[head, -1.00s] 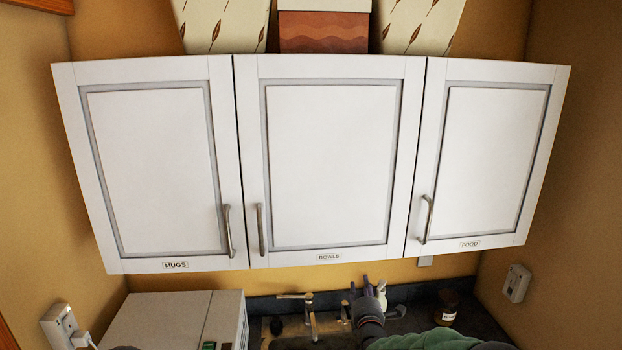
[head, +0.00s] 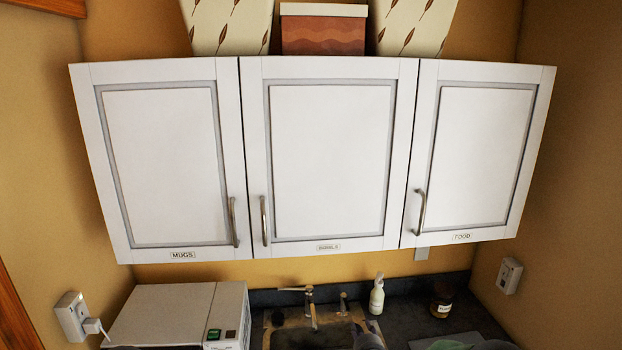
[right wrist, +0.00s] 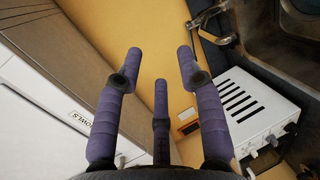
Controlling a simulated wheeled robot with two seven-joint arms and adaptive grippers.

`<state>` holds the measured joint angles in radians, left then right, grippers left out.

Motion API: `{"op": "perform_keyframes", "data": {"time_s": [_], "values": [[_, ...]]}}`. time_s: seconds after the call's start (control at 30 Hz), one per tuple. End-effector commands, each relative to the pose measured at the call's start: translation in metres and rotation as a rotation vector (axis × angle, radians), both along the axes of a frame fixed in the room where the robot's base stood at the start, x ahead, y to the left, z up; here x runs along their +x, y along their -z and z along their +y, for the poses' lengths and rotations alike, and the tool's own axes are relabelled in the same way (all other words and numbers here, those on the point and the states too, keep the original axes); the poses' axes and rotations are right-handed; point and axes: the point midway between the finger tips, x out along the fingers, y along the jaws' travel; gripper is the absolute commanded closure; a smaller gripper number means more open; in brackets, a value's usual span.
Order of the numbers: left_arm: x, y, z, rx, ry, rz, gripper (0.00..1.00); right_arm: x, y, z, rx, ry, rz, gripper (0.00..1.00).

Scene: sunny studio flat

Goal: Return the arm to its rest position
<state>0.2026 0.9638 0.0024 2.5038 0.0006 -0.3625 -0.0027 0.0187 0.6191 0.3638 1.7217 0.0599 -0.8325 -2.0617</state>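My right gripper (right wrist: 160,72) has purple padded fingers. In the right wrist view they stand spread apart with nothing between them, so it is open and empty. Behind them is bare yellow wall, with the white cabinet and its BOWLS label (right wrist: 80,121) to the left. My left gripper is not in view.
White wall cabinets (head: 330,160) labelled MUGS, BOWLS and FOOD hang shut. Below are a white appliance (head: 160,312), a tap (head: 311,305), the sink (head: 315,338), a white bottle (head: 377,296) and a dark jar (head: 442,298). Wall sockets flank the counter.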

Motion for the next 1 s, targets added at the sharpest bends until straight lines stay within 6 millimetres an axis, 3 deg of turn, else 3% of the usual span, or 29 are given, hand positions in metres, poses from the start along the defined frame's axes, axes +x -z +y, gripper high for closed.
{"op": "perform_keyframes", "data": {"time_s": [0.27, 0.5, 0.7, 1.0], "values": [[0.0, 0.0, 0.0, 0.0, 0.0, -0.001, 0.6, -0.088, 0.119, 0.001, 0.483, 0.177, 0.364, 0.62], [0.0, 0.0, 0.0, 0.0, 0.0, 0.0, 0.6, -0.197, 0.201, 0.008, 0.905, 0.505, 0.699, 0.62], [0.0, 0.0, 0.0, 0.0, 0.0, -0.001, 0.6, -0.297, 0.243, 0.018, 1.187, 0.881, 0.941, 0.62], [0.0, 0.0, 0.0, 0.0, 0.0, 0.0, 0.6, -0.411, 0.259, 0.034, 1.399, 1.403, 1.14, 0.62]]}}
